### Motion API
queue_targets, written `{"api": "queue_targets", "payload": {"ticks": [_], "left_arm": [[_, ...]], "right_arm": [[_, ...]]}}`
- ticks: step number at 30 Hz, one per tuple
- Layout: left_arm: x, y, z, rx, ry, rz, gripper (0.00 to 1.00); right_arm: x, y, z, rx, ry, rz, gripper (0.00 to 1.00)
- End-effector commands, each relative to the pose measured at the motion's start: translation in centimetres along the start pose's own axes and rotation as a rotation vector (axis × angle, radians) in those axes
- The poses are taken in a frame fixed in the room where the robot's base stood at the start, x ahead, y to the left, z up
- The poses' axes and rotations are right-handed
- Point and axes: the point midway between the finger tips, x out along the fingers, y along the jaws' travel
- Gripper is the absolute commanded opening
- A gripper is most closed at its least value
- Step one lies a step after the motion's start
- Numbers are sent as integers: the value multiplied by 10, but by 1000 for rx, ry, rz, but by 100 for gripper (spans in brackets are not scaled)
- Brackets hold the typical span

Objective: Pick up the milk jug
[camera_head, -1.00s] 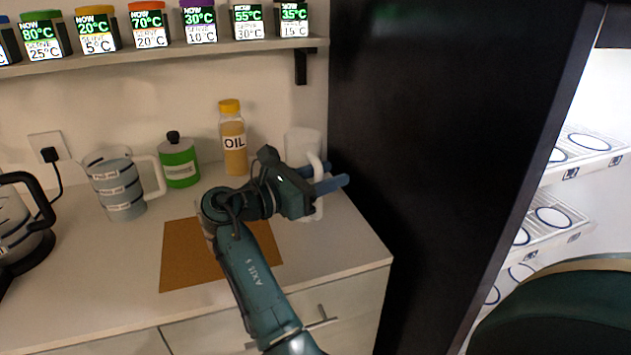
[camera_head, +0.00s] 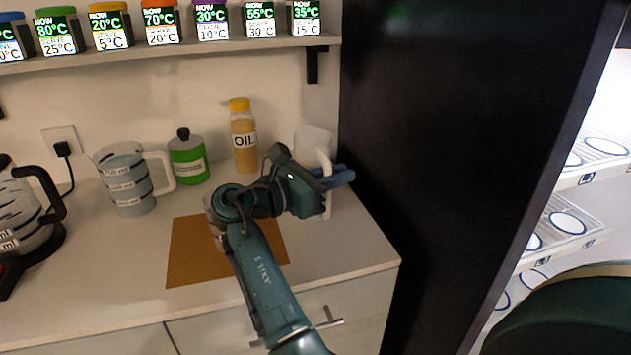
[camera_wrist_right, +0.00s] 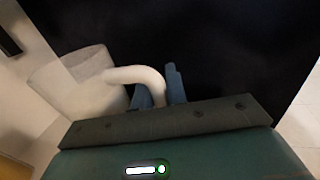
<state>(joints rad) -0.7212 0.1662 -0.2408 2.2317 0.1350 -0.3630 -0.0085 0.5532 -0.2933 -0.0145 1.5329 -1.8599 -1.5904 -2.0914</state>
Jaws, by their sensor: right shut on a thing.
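The white milk jug (camera_head: 312,138) stands at the right end of the counter, close to the dark tall panel. It is partly hidden behind my right arm in the head view. Its curved handle (camera_head: 323,157) faces toward me. My right gripper (camera_head: 339,176) is shut on the handle, with its blue fingers on either side of it. The wrist view shows the pale jug (camera_wrist_right: 77,84) at left and its handle (camera_wrist_right: 138,73) running down between the fingers (camera_wrist_right: 159,91). I cannot tell whether the jug's base is clear of the counter. My left gripper is not in view.
A measuring jug (camera_head: 126,181), a green canister (camera_head: 188,160) and an oil bottle (camera_head: 243,140) stand to the left. A brown mat (camera_head: 195,262) lies under my arm. The dark panel (camera_head: 430,170) is tight on the right; a shelf (camera_head: 170,52) of labelled jars hangs above.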

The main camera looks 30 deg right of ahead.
Motion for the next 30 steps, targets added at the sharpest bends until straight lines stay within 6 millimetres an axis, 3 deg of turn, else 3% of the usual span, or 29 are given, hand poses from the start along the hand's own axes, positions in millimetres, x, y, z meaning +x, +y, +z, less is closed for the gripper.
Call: {"api": "queue_targets", "payload": {"ticks": [20,30], "left_arm": [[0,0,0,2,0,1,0],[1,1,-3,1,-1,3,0]], "right_arm": [[0,0,3,5,-3,0,0],[0,0,21,8,-3,0,0]]}}
